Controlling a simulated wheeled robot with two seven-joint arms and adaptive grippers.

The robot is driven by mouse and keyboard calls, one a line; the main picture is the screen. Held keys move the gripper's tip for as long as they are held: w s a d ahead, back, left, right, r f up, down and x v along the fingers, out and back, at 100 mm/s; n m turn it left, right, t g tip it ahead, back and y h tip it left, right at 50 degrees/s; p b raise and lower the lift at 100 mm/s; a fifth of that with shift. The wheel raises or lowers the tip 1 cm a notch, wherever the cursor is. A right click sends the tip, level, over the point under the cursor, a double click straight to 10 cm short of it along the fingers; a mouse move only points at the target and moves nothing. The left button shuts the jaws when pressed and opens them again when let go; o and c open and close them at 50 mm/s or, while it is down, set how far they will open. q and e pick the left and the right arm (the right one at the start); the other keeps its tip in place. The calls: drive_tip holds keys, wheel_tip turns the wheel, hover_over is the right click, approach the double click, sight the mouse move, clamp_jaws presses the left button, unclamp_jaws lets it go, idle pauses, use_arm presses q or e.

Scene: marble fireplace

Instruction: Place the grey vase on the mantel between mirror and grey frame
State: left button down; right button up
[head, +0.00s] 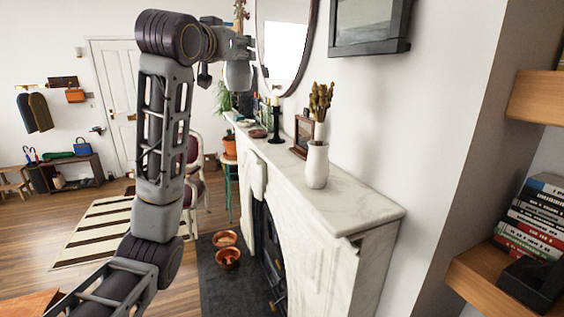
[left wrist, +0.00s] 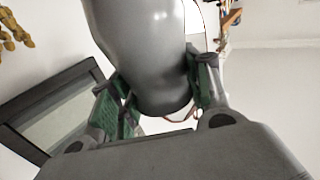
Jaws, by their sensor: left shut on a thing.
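The grey vase (left wrist: 150,50) is gripped between the green-padded fingers of my left gripper (left wrist: 160,105), which is shut on its narrower end. In the head view my left gripper (head: 238,48) is up high near the mirror's left edge, above the far part of the mantel. The vase (head: 238,75) seems to hang below it, apart from the mantel. The white mantel (head: 345,195) runs away along the wall. The round mirror (head: 284,45) hangs over its far half. The grey frame (head: 370,48) hangs nearer on the wall and also shows in the left wrist view (left wrist: 50,85).
On the mantel stand a white vase (head: 317,166) with dried stems, a brown clock-like box (head: 302,135) and a black candlestick (head: 276,125). Smaller items sit farther back. The near mantel end is bare. A bookshelf (head: 490,275) juts in at the right.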

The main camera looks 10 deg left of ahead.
sight(248, 76)
use_arm(q)
drive_tip(key=w+d+f+h, duration=0.1)
drive_tip(key=w+f, duration=0.3)
drive_tip(key=f, duration=0.4)
drive_tip(key=w+d+f+m+h, duration=0.1)
drive_tip(key=w+f, duration=0.3)
drive_tip(key=f, duration=0.4)
drive_tip(key=shift+w+d+f, duration=0.2)
drive_tip(key=shift+d+f, duration=0.1)
drive_tip(key=shift+d, duration=0.3)
